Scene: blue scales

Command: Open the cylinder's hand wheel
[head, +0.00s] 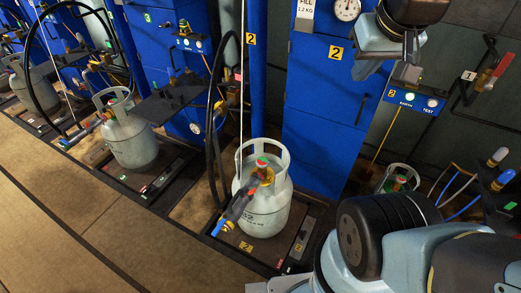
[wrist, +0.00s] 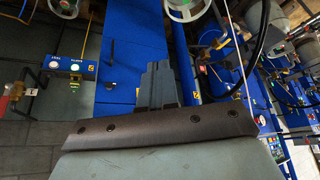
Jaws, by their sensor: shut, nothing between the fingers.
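The grey cylinder (head: 262,212) stands upright on the scale platform (head: 303,228) of station 2 in the head view. Its hand wheel (head: 262,163), with red, green and white on it, sits on a brass valve inside the collar. A dark filling connector (head: 238,203) with a blue end is at the valve. My gripper (wrist: 156,70) shows in the wrist view with its fingers together and empty, against the blue column and clear of the wheel. A pale cylinder collar (wrist: 185,12) is cut off at that view's top edge. The fingertips cannot be made out in the head view.
The blue column (head: 330,110) stands behind the cylinder, with a hanging black hose (head: 212,120) to its left. A small green cylinder (head: 398,181) and the EARTH/TEST box (head: 416,98) are to the right. Another grey cylinder (head: 130,140) stands left.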

